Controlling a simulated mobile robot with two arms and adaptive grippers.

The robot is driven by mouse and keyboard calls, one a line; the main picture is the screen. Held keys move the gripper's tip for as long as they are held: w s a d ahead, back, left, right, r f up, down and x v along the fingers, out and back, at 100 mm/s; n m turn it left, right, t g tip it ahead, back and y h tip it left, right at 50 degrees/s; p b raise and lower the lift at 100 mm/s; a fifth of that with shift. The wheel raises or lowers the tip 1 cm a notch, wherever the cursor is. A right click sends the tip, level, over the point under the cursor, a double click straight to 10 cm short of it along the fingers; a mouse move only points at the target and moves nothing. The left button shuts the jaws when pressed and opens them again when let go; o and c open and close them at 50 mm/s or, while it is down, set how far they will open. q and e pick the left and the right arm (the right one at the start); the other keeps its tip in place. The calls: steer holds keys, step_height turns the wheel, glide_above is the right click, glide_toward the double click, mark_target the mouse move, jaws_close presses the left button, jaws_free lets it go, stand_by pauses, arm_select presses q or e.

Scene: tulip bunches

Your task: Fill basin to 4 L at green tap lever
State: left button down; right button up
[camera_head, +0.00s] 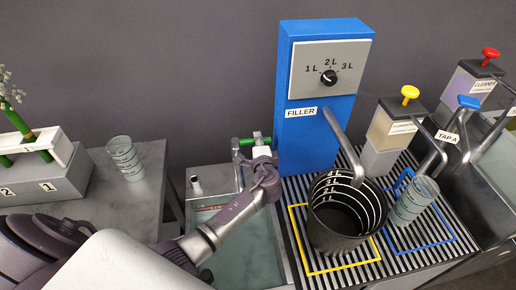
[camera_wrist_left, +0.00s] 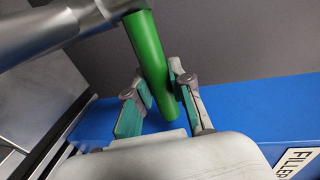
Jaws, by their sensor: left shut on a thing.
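The green tap lever (camera_head: 244,142) is at the left side of the blue filler, above a grey sink. My left gripper (camera_head: 262,152) is at the lever; in the left wrist view the green bar (camera_wrist_left: 150,55) runs between its fingers (camera_wrist_left: 160,105), and the gripper is shut on it. A dark round vessel (camera_head: 328,236) stands upright in the yellow square under the filler's spout. Its inner wall has white rings marked up to 4 L. Its inside is dark and I see no clear water line. The sink (camera_head: 283,262) holds greenish water. My right gripper is out of view.
The blue filler (camera_head: 302,150) has a dial (camera_head: 329,77) marked 1 L to 3 L. A clear marked beaker (camera_head: 412,200) stands in the blue square to the right. Yellow, blue and red topped fixtures are farther right. Another beaker (camera_head: 125,158) and a numbered rack (camera_head: 45,185) are left.

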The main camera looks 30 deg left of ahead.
arm_select(q)
steer(key=shift+w+a+f+n+g+y+b, duration=0.15)
steer(key=shift+n+g+y+b, duration=0.15)
steer(key=shift+n+y, duration=0.15)
steer(key=c, duration=1)
jaws_free()
steer(key=v, duration=1.2)
